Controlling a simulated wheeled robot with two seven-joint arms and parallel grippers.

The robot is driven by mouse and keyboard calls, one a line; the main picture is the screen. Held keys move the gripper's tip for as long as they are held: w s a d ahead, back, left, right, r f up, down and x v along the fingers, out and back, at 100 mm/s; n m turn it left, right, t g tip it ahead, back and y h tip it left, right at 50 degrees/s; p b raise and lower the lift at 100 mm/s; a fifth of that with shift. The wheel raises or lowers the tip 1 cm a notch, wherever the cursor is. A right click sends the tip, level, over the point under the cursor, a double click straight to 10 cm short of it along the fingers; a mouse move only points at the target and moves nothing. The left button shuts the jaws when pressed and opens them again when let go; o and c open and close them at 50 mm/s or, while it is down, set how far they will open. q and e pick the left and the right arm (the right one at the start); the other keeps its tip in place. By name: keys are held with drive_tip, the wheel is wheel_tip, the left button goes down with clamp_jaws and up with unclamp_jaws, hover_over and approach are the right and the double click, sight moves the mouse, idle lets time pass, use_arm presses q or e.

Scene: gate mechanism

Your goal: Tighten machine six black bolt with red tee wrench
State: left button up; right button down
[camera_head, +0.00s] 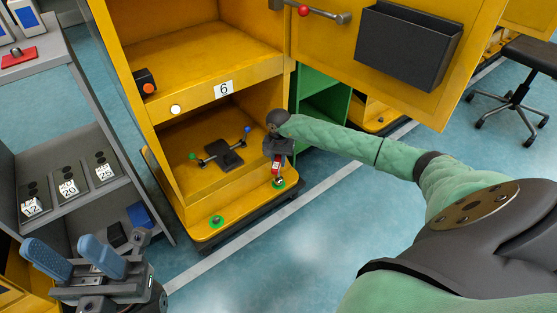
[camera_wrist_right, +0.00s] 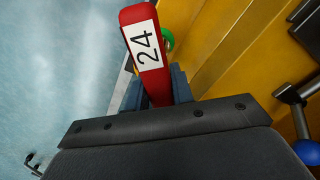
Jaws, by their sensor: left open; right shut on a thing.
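Machine six (camera_head: 190,52) is the yellow cabinet with the "6" label (camera_head: 224,89). My right gripper (camera_head: 279,160) is shut on the red tee wrench (camera_head: 276,168) at the machine's front right corner. In the right wrist view the wrench (camera_wrist_right: 147,60) shows a white "24" label between the jaws. The wrench's lower end is at a green ring (camera_head: 278,184) on the yellow base; the black bolt there is not clear, and I cannot tell whether the wrench sits on it. Another green ring (camera_head: 217,221) lies at the front left corner. My left gripper (camera_head: 75,258) is open and empty, away from the machine.
A grey shelf (camera_head: 85,195) with numbered holders stands at the left, near my left gripper. A dark crossbar mechanism (camera_head: 223,153) with green and blue ends is inside the lower bay.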

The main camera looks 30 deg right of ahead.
drive_tip(key=shift+r, duration=0.1)
drive_tip(key=shift+r+p, duration=0.3)
drive_tip(key=shift+r, duration=0.2)
drive_tip(key=shift+r+p, duration=1.2)
drive_tip(key=shift+r, duration=1.3)
drive_tip(key=shift+f, duration=0.1)
